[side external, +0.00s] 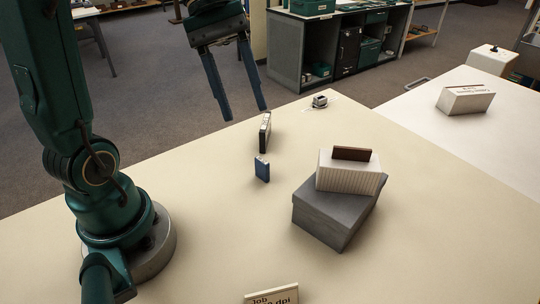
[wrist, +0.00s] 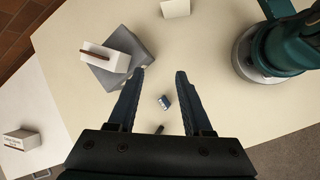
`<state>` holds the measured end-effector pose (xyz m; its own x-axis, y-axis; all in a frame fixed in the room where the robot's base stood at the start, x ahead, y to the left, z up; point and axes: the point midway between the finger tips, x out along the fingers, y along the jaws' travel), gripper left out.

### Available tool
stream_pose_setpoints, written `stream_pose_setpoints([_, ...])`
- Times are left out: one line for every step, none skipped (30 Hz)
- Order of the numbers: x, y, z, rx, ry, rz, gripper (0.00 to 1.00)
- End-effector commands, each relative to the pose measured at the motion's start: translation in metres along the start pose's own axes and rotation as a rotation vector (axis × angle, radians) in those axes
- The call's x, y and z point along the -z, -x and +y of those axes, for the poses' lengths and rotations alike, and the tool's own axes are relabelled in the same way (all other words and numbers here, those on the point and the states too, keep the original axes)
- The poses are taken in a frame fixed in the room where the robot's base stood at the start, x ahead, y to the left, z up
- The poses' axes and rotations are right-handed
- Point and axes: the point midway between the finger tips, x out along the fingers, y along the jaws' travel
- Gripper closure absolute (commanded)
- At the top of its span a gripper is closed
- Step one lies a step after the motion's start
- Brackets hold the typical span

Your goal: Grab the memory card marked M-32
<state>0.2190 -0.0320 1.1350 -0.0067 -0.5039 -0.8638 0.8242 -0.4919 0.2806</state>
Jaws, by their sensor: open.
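A small blue card-like piece (side external: 262,168) stands upright on the cream table. A dark, taller piece with a pale edge (side external: 265,132) stands behind it. No M-32 marking is legible on either, so I cannot tell which is the named card. My gripper (side external: 246,113) is open and empty, raised above the table to the upper left of both. In the wrist view, the blue piece (wrist: 164,101) shows between the fingers of my gripper (wrist: 160,74), and the dark piece (wrist: 158,129) is partly hidden by the gripper body.
A grey box (side external: 330,215) bears a white ribbed box (side external: 350,179) with a brown block (side external: 352,154) on top. A small silver object (side external: 320,101) sits near the back edge. A sign (side external: 271,295) stands at the front. The table left of the cards is clear.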

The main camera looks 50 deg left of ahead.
Motion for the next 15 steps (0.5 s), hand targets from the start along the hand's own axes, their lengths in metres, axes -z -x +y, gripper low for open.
stream_pose_setpoints([0.012, 0.003, 0.003, -0.032, 0.102, -0.072, 0.5])
stream_pose_setpoints([0.017, 0.006, 0.005, -0.052, 0.154, -0.112, 0.5])
stream_pose_setpoints([0.024, 0.009, 0.007, -0.076, 0.218, -0.163, 0.5])
stream_pose_setpoints([0.029, 0.011, 0.009, -0.094, 0.261, -0.198, 0.5])
stream_pose_setpoints([0.033, 0.014, 0.01, -0.109, 0.299, -0.23, 0.5])
stream_pose_setpoints([0.039, 0.017, 0.011, -0.129, 0.344, -0.269, 0.5])
stream_pose_setpoints([0.043, 0.019, 0.011, -0.144, 0.375, -0.296, 0.5])
stream_pose_setpoints([0.046, 0.021, 0.011, -0.156, 0.401, -0.32, 0.5])
stream_pose_setpoints([0.051, 0.023, 0.011, -0.172, 0.436, -0.352, 0.5])
stream_pose_setpoints([0.055, 0.025, 0.011, -0.184, 0.459, -0.374, 0.5])
stream_pose_setpoints([0.058, 0.027, 0.011, -0.195, 0.481, -0.395, 0.5])
stream_pose_setpoints([0.062, 0.029, 0.011, -0.209, 0.508, -0.421, 0.5])
stream_pose_setpoints([0.066, 0.031, 0.01, -0.22, 0.527, -0.441, 0.5])
stream_pose_setpoints([0.069, 0.033, 0.01, -0.229, 0.546, -0.461, 0.5])
stream_pose_setpoints([0.073, 0.035, 0.009, -0.243, 0.569, -0.484, 0.5])
